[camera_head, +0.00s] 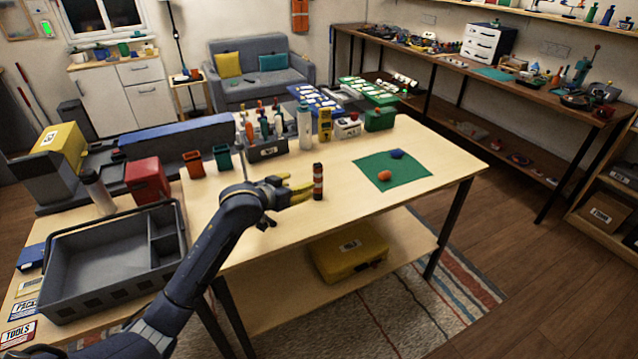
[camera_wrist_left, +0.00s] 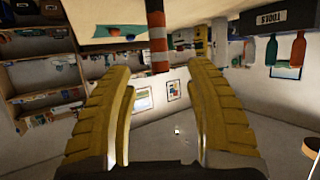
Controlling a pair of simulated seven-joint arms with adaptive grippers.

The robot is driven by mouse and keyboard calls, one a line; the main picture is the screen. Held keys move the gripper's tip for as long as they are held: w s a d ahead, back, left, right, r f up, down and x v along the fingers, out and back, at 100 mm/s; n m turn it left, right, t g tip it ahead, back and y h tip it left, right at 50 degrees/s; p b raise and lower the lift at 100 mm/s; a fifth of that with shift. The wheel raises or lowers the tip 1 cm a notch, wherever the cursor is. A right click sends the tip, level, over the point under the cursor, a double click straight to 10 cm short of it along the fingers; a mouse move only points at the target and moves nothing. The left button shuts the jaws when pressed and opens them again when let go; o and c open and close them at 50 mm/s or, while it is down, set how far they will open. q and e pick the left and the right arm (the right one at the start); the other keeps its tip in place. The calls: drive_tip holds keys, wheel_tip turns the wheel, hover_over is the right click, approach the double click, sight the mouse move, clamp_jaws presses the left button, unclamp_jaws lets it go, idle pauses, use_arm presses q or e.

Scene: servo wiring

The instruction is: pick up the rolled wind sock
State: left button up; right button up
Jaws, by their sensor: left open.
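The rolled wind sock (camera_head: 318,182) is a slim upright roll with dark, orange-red and pale bands. It stands on the wooden table (camera_head: 440,158) near its front edge. My left gripper (camera_head: 301,190) is just to the left of it, low over the table, with yellow fingers pointing at it. In the left wrist view the fingers (camera_wrist_left: 158,70) are spread wide and empty. The banded roll (camera_wrist_left: 157,40) shows there, centred in line with the gap, at or just past the fingertips. No contact is visible. My right gripper is not in view.
A green mat (camera_head: 405,178) with an orange item (camera_head: 384,176) and a blue item (camera_head: 397,154) lies to the right. Bottles and a tool caddy (camera_head: 267,149) stand behind. A grey tray (camera_head: 110,262) is at left. The table around the roll is clear.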

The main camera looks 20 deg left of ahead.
sight(315, 179)
use_arm(q)
drive_tip(key=shift+x, duration=6.25)
drive_tip(key=shift+d+f, duration=0.1)
drive_tip(key=shift+f, duration=0.05)
drive_tip(key=shift+c, duration=0.5)
drive_tip(key=shift+s, duration=0.1)
clamp_jaws()
